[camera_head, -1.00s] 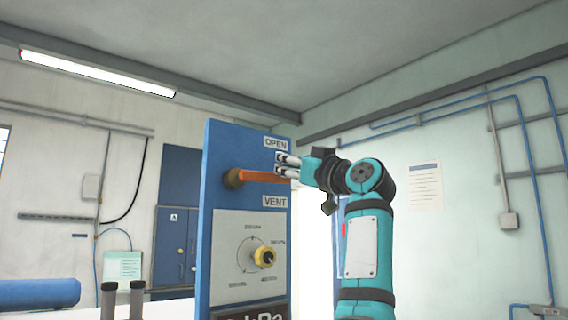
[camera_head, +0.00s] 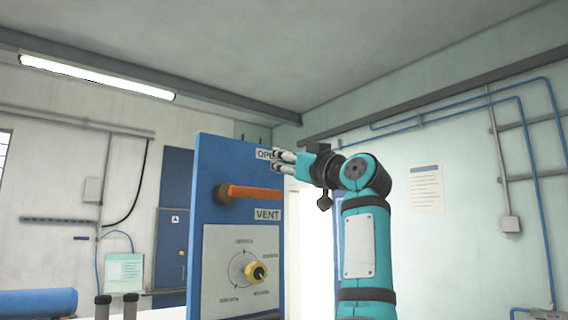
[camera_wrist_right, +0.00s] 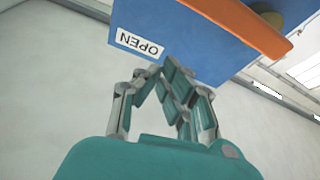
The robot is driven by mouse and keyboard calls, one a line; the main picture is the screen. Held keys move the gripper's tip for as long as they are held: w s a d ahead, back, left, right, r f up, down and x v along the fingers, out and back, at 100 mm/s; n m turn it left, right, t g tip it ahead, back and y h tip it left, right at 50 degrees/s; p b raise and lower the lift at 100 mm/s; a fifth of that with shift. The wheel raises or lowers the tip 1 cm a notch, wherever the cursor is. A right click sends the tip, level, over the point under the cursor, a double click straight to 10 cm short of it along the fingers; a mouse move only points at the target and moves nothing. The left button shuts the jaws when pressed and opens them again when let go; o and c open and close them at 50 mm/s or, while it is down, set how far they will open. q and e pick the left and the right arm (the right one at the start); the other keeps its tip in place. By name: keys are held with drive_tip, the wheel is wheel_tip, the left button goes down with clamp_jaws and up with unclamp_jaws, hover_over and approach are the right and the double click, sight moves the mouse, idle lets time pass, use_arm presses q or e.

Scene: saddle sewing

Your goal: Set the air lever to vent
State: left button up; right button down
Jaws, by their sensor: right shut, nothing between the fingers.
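The air lever (camera_head: 255,192) is an orange bar on a blue panel (camera_head: 210,160). It lies about level, pointing right from its round brown pivot, between the OPEN label and the VENT label (camera_head: 268,214). My right gripper (camera_head: 279,161) is shut and empty, just above the lever's free end and partly covering the OPEN label. In the right wrist view, the shut fingers (camera_wrist_right: 165,75) are near the OPEN label (camera_wrist_right: 139,44), and the orange lever (camera_wrist_right: 240,24) lies beyond them, with a visible gap. My left gripper is not in view.
A blue cabinet (camera_head: 171,240) is behind the panel. The space right of my right arm looks clear.

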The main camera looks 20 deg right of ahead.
drive_tip(key=b+v, duration=0.5)
drive_tip(key=v, duration=0.4)
drive_tip(key=shift+a+f, duration=0.35)
drive_tip(key=shift+a, duration=0.1)
